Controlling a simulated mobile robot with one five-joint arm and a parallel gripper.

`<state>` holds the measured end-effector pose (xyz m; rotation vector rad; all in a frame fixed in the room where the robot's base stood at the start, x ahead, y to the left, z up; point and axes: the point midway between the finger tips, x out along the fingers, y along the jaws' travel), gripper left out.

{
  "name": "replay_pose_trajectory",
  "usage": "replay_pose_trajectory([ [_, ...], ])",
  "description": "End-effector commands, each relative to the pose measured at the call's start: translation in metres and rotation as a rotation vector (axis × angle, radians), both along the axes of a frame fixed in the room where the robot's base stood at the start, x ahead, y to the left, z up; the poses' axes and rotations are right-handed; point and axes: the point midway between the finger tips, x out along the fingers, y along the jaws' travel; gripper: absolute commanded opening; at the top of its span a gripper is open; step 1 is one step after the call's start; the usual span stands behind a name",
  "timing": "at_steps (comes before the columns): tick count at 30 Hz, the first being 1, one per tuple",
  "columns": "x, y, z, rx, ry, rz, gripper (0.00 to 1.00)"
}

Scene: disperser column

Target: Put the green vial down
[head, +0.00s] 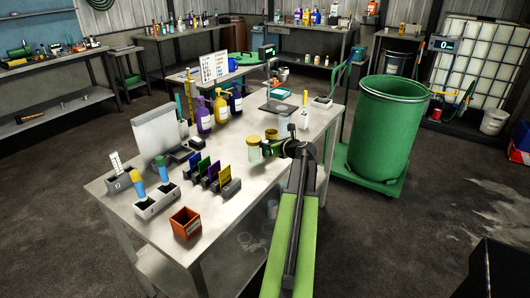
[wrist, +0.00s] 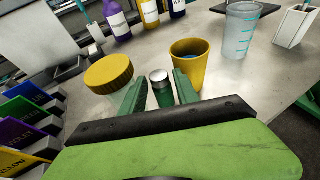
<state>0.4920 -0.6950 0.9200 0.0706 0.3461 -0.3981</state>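In the wrist view, the green vial (wrist: 162,98) has a silver cap and a dark green body. It stands upright between the two green fingers of my gripper (wrist: 160,90), which look closed against its sides. The vial's lower part is hidden by my gripper, so I cannot tell whether it touches the table. In the head view my gripper (head: 271,148) is over the middle of the metal table (head: 238,205); the vial is not distinct there. A row of coloured holders (wrist: 28,128), with yellow, violet and blue labels readable, shows at the left of the wrist view.
A yellow-lidded jar (wrist: 109,75) is close left of my gripper, and a yellow cup (wrist: 188,62) close right. A clear beaker (wrist: 240,32) stands farther right. Pump bottles (head: 221,108) stand behind. An orange-brown box (head: 185,222) is at the front; bare tabletop lies right of it.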

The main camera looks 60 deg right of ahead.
Motion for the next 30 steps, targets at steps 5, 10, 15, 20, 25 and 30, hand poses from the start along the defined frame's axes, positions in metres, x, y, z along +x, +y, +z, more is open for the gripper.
replay_pose_trajectory([
  [5, 0.000, 0.001, 0.001, 0.000, 0.000, 0.000, 0.33],
  [10, 0.000, 0.001, 0.001, 0.000, 0.000, 0.000, 0.11],
  [15, 0.000, 0.001, 0.001, 0.000, 0.000, 0.001, 0.00],
  [20, 0.000, 0.001, 0.001, 0.000, -0.001, 0.001, 0.00],
  [25, 0.000, 0.001, 0.003, 0.000, -0.001, 0.001, 0.00],
  [30, 0.000, 0.002, 0.013, 0.000, -0.001, 0.001, 0.00],
])
